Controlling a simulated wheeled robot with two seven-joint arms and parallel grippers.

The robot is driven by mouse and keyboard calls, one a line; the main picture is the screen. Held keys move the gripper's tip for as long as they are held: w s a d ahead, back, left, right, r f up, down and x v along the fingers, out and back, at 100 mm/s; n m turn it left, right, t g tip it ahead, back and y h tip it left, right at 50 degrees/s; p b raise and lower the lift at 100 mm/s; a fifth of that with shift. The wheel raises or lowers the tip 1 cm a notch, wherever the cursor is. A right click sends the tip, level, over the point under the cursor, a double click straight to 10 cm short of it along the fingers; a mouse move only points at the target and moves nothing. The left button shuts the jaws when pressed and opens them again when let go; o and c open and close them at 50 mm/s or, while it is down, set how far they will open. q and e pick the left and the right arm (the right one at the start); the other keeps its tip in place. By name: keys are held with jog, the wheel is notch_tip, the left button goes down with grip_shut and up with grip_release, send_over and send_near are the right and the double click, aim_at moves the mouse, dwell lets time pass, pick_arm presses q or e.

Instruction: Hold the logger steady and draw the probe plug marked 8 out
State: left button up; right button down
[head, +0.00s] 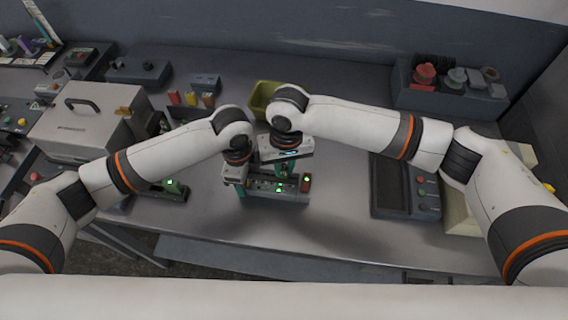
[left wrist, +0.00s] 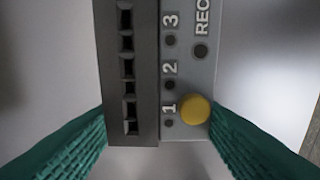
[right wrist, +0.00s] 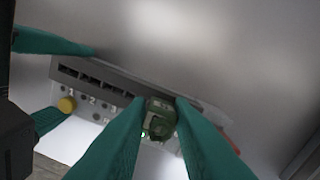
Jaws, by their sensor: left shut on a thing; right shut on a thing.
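The logger (head: 262,198) is a grey box on the bench in front of me. The left wrist view shows its face (left wrist: 185,85), with a row of dark sockets, printed numbers 1 to 3 and a yellow button. My left gripper (left wrist: 158,120) is shut across the logger's end by socket 1. My right gripper (right wrist: 160,105) is shut on a green plug (right wrist: 159,119) at the logger's socket row, toward the end away from the yellow button. The plug's number is not readable. I cannot tell how deep it sits. A green light shows beside it.
An olive bin (head: 259,104) stands behind the logger. A grey case with a handle (head: 82,125) is to the left, and a dark flat panel device (head: 391,187) to the right. A dark rack with red and grey parts (head: 440,98) is at the back right. Bare bench lies around the logger.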

jog(key=shift+w+r, duration=0.1)
jog(key=shift+r, duration=0.6)
dwell(0.5)
jog(key=shift+w+r, duration=0.1)
jog(key=shift+r, duration=1.15)
pick_arm(q)
jog(key=o, duration=1.3)
